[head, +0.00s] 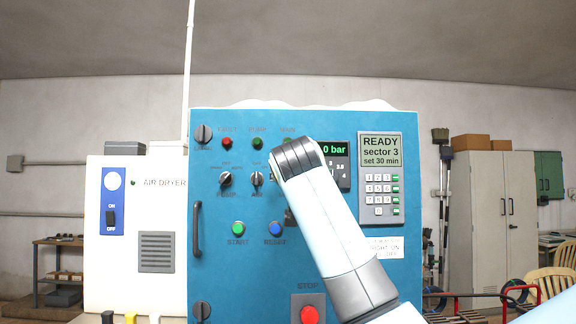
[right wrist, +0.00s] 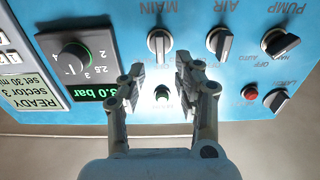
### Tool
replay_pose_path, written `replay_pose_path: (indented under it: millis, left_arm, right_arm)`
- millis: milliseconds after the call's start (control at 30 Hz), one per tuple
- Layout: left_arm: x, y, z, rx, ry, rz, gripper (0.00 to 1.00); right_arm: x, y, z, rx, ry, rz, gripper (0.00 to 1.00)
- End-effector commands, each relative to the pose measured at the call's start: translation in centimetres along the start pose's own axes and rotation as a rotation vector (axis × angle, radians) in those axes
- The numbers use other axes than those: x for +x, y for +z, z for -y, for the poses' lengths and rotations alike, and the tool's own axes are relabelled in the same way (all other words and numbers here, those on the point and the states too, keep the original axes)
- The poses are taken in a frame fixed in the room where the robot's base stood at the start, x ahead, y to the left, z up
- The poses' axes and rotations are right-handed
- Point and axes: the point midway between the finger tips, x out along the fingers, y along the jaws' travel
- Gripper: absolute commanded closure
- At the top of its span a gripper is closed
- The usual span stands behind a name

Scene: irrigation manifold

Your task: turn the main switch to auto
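The main switch (right wrist: 160,42) is a dark rotary knob with a pale grip, under an upside-down MAIN label in the right wrist view. Its grip stands roughly upright in that picture; I cannot read which position it marks. My right gripper (right wrist: 160,70) is open and empty, its fingertips apart just short of the knob, one toward each side. I cannot see any contact. In the head view my right arm covers the main switch and the gripper on the blue panel (head: 210,270). My left gripper is not in view.
The air switch (right wrist: 219,41) and pump switch (right wrist: 276,41) sit beside it. A green lamp (right wrist: 162,93) shows between my fingers. A pressure dial (right wrist: 75,57) and the READY keypad unit (head: 381,180) are near. A handle (head: 196,229) and red stop button (head: 309,314) stick out.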

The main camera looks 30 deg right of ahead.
Motion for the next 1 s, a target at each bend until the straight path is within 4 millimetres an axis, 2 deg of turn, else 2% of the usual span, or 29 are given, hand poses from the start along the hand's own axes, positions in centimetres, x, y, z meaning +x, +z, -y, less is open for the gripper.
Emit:
replay_pose_path:
  millis: [33, 200, 567, 833, 1000]
  left_arm:
    - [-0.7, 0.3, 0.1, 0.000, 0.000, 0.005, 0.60]
    - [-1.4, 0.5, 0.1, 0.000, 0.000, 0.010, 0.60]
    - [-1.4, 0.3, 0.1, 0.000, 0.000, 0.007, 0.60]
    - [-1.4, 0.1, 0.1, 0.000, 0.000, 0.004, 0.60]
    - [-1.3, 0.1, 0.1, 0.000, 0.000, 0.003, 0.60]
  right_arm:
    - [0.9, -0.3, -0.1, -0.002, 0.002, 0.001, 0.67]
    - [2.9, -0.2, 0.0, -0.001, 0.001, 0.000, 0.67]
    - [3.6, 0.1, 0.0, 0.000, 0.000, 0.000, 0.67]
    - [3.5, 0.1, 0.0, 0.000, 0.000, 0.000, 1.00]
    - [3.5, 0.1, 0.0, 0.004, 0.000, 0.000, 1.00]
